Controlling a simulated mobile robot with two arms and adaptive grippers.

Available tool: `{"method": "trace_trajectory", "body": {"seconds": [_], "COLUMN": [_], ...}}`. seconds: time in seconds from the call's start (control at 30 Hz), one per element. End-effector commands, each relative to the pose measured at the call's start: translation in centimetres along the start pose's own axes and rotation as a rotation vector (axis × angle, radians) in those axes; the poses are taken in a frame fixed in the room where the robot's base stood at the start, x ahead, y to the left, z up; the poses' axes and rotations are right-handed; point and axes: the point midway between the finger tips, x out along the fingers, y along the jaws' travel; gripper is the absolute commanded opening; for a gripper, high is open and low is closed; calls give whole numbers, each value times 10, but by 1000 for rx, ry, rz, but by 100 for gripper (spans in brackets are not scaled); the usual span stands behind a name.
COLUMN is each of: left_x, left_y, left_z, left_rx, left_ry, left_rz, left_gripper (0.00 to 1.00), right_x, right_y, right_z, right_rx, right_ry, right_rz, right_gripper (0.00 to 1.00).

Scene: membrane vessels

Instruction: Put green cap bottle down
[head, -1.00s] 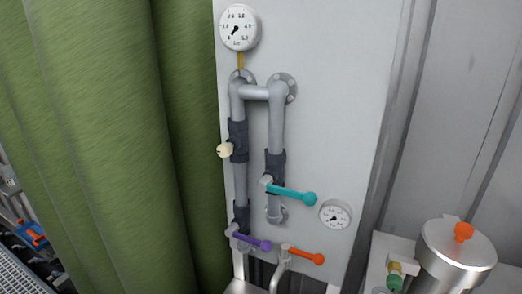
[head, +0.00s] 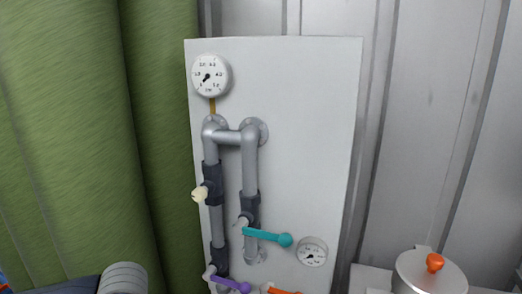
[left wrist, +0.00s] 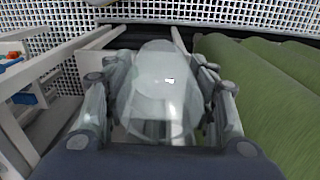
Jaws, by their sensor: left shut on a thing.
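In the left wrist view my left gripper (left wrist: 152,72) is shut on a clear, glassy bottle (left wrist: 165,95), with a finger on each side of it. The bottle's pale rounded end points away from the wrist. No green cap shows on it, and its other end is hidden by the gripper body. In the head view only a part of my left arm shows at the bottom left corner; the gripper and bottle are out of that frame. My right gripper is in neither view.
A grey panel (head: 310,120) carries pipes, two gauges and coloured valve handles. A metal vessel (head: 425,275) with an orange knob stands lower right. In the wrist view, white perforated mesh (left wrist: 40,15) and pale rails (left wrist: 60,65) lie around the bottle.

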Motion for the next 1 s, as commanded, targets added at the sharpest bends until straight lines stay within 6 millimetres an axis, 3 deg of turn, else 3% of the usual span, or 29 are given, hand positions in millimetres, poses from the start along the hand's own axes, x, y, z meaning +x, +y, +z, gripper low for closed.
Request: {"method": "trace_trajectory", "body": {"seconds": [0.1, 0.33, 1.0], "left_x": [-22, -43, -45], "left_y": [2, 4, 6], "left_z": [2, 8, 9], "left_rx": [-152, -340, -373], "left_ry": [2, -1, -5], "left_rz": [-10, -23, -23], "left_gripper": [28, 28, 28], "right_x": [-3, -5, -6], "right_y": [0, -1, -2], "right_z": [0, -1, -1], "right_rx": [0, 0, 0], "right_ry": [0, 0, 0], "right_rz": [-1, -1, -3], "right_gripper": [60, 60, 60]}}
